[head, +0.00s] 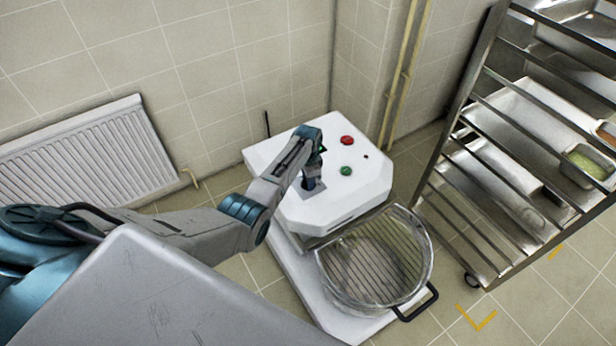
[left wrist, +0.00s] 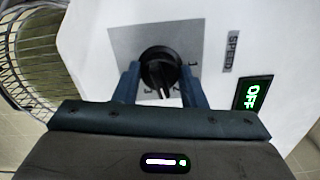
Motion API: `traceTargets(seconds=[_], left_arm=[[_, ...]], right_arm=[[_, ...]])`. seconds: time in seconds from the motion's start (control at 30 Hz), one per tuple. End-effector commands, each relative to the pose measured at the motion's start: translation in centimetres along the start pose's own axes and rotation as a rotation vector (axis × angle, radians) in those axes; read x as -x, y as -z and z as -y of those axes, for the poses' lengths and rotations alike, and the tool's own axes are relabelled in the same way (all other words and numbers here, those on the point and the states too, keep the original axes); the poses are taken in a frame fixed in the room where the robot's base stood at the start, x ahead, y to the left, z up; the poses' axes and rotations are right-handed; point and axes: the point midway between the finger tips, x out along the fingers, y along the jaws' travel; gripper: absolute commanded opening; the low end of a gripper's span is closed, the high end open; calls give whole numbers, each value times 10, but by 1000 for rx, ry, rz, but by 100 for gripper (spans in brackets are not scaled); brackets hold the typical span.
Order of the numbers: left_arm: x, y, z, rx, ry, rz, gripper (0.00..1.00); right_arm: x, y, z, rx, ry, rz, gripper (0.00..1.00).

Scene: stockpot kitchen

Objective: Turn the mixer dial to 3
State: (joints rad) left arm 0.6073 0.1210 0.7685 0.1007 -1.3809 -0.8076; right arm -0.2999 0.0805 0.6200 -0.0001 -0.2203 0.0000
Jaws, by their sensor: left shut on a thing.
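The white mixer (head: 335,205) stands on the floor at the middle of the head view. Its black dial (left wrist: 159,68) sits on a grey plate (left wrist: 125,42) in the left wrist view. My left gripper (head: 311,184) is at the mixer's top, and its fingers hide most of the dial in the head view. In the left wrist view its two fingers are on either side of the dial, shut on it. A white pointer mark on the dial faces the picture's bottom. My right gripper is not in view.
A red button (head: 347,140) and a green button (head: 346,171) are on the mixer top. A lit OFF display (left wrist: 254,95) is beside the dial. The wire-guarded bowl (head: 375,262) sits in front. A metal rack (head: 478,130) stands at right, and a radiator (head: 90,160) at left.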

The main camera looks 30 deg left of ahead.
Motion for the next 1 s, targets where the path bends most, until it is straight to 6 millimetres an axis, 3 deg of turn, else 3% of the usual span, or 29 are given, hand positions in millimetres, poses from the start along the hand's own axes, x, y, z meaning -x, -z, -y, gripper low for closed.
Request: traceTargets(seconds=[0.6,1.0], left_arm=[[2,1,0,-544,2,-3,15],[1,1,0,-719,1,-2,15]], right_arm=[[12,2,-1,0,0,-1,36],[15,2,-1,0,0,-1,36]])
